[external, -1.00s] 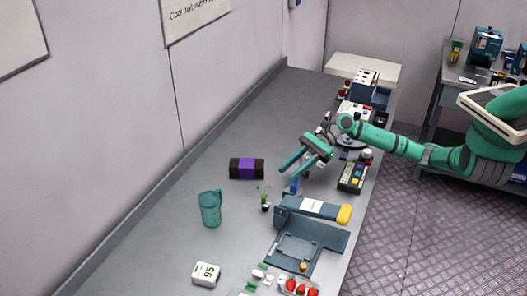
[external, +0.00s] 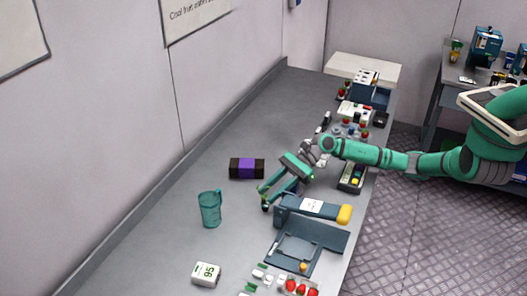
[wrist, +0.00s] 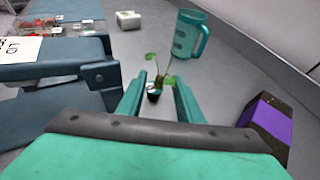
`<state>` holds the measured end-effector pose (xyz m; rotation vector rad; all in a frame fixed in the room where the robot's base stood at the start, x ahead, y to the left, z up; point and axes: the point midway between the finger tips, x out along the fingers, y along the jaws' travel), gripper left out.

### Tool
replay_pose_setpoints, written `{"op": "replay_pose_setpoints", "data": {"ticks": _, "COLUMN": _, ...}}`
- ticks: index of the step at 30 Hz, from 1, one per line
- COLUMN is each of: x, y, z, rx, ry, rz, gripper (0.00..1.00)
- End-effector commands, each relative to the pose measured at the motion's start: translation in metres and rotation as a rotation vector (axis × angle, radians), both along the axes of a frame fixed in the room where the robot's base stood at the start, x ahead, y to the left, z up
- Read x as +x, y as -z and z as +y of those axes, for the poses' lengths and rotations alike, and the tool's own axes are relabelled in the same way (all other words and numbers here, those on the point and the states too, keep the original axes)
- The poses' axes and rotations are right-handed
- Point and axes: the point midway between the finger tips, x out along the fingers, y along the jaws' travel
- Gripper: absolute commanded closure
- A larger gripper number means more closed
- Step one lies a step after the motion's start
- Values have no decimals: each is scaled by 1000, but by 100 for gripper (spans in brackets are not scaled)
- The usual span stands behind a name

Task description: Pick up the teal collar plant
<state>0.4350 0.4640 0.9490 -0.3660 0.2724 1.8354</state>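The plant (wrist: 154,91) is a small green seedling with thin curling leaves and a small dark and pale base. It stands upright on the grey bench in the wrist view; its collar is too small to make out clearly. My gripper (wrist: 159,87) is open, with its green fingers to the left and right of the plant. The plant shows at the fingertips, and I see no finger closed on it.
A blue-grey hinged device (external: 312,207) stands close beside my gripper. A white display box (external: 206,273) and a tray with red berries (wrist: 37,24) lie farther along. The bench's wall side is clear.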

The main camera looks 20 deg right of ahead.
Motion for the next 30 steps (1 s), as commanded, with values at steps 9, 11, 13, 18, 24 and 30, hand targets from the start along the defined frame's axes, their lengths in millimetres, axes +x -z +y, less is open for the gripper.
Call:
{"op": "replay_pose_setpoints", "data": {"ticks": 9, "x": -1, "y": 2, "z": 4, "rx": 1, "ry": 1, "rz": 0, "gripper": 79}}
{"op": "replay_pose_setpoints", "data": {"ticks": 11, "x": -1, "y": 2, "z": 4, "rx": 1, "ry": 1, "rz": 0, "gripper": 94}}
{"op": "replay_pose_setpoints", "data": {"ticks": 13, "x": -1, "y": 2, "z": 4, "rx": 1, "ry": 1, "rz": 0, "gripper": 100}}
{"op": "replay_pose_setpoints", "data": {"ticks": 18, "x": -1, "y": 1, "z": 4, "rx": 1, "ry": 1, "rz": 0, "gripper": 100}}
{"op": "replay_pose_setpoints", "data": {"ticks": 24, "x": -1, "y": -1, "z": 4, "rx": 1, "ry": 1, "rz": -1, "gripper": 100}}
{"op": "replay_pose_setpoints", "data": {"ticks": 30, "x": 0, "y": -17, "z": 4, "rx": 2, "ry": 1, "rz": -3, "gripper": 100}}
